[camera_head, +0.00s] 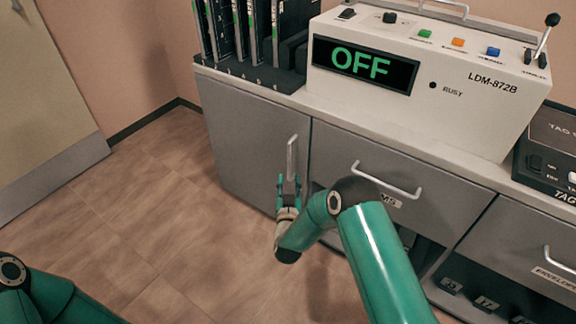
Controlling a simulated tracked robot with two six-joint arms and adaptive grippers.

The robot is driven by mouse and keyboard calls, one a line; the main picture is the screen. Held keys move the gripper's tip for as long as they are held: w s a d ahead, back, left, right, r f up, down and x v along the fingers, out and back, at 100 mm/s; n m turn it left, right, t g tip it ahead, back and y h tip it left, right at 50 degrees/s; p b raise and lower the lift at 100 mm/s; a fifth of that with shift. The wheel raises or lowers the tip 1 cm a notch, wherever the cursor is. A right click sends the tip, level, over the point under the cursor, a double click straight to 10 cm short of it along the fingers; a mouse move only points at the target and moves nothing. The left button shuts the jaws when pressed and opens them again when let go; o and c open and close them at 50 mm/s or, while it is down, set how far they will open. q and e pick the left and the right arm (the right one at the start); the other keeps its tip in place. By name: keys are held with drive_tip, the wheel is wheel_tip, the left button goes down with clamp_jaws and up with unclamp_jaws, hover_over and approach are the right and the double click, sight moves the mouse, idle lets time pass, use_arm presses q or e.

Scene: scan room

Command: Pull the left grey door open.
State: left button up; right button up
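The left grey door (243,138) is the front panel at the left end of the cabinet and looks closed. Its upright metal handle (292,152) sits near the door's right edge. My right gripper (289,180) is at the lower end of this handle, with its two teal fingers apart, one on each side of the handle's line. I cannot tell whether the fingers touch the handle. My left arm shows only at the bottom left corner, and its gripper is out of view.
A grey drawer (400,185) with a horizontal handle is right of the door, and another drawer (530,245) is farther right. A machine reading OFF (430,75) and a dark rack (255,75) stand on the counter. The wood floor (160,215) left of the door is clear.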

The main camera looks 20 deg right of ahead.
sight(289, 164)
drive_tip(key=b+x, duration=0.1)
drive_tip(key=x, duration=0.7)
drive_tip(key=shift+w+d+f, duration=0.1)
drive_tip(key=shift+w, duration=0.15)
clamp_jaws()
